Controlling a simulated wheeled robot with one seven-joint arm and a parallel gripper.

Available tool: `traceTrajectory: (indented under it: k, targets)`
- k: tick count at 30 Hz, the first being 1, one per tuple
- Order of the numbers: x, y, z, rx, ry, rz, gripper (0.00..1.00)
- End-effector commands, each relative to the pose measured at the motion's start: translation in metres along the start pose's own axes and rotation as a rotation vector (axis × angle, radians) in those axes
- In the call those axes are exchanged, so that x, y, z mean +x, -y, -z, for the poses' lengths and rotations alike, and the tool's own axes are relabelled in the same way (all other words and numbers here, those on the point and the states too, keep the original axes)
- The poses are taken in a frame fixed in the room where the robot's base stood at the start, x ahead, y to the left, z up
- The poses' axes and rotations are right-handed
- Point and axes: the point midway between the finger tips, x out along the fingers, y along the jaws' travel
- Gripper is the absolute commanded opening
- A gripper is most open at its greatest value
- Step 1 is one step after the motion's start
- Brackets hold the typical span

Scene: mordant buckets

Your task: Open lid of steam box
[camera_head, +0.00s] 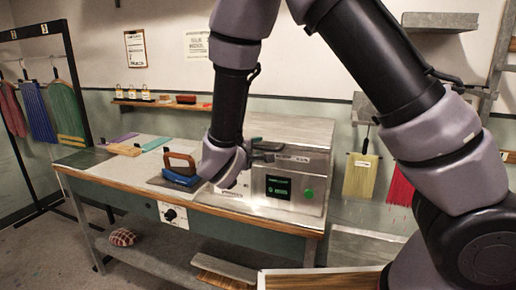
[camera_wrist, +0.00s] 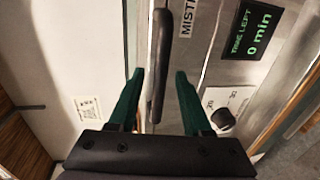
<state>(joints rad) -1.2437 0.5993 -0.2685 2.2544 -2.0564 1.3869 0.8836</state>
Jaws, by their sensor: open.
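The steam box (camera_head: 300,135) is a metal case on the right end of the bench. Its lid looks shut. Its front carries a green-lit display (camera_head: 278,187) and a green button (camera_head: 308,194). In the wrist view the display (camera_wrist: 250,30) reads "TIME LEFT 0 min", with a dark knob (camera_wrist: 223,119) nearby. A dark bar handle (camera_wrist: 158,60) runs between the two green fingers of my gripper (camera_wrist: 160,74). The fingers are open, with a gap on each side of the handle. In the head view my gripper (camera_head: 264,152) is at the upper front of the box.
A blue iron-like tool with a brown handle (camera_head: 180,168) stands on the bench (camera_head: 128,180) left of my arm. Cloth pieces lie farther left. A wall shelf (camera_head: 160,104) holds small bottles. A wooden-edged tray (camera_head: 320,280) is at the bottom front.

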Motion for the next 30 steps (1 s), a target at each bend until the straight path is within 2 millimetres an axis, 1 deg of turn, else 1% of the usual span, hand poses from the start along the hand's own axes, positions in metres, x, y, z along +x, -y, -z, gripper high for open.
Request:
traceTrajectory:
  k: [1,5,13,14,15,17,18,30]
  targets:
    - [0.0052,0.0001,-0.0003,0.0,0.001,0.0,0.49]
    - [0.0123,-0.0002,0.0,-0.001,-0.001,0.0,0.49]
    - [0.0135,-0.0002,0.0001,0.0,-0.001,0.0,0.49]
    - [0.0134,-0.0002,0.0001,0.0,-0.001,0.0,0.42]
    - [0.0134,-0.0002,0.0001,0.0,-0.001,0.0,0.26]
    - [0.0134,-0.0002,0.0001,0.0,-0.001,0.0,0.03]
    - [0.0133,-0.0002,0.0001,0.0,-0.001,0.0,0.0]
    - [0.0132,-0.0003,0.0001,0.0,-0.001,0.0,0.0]
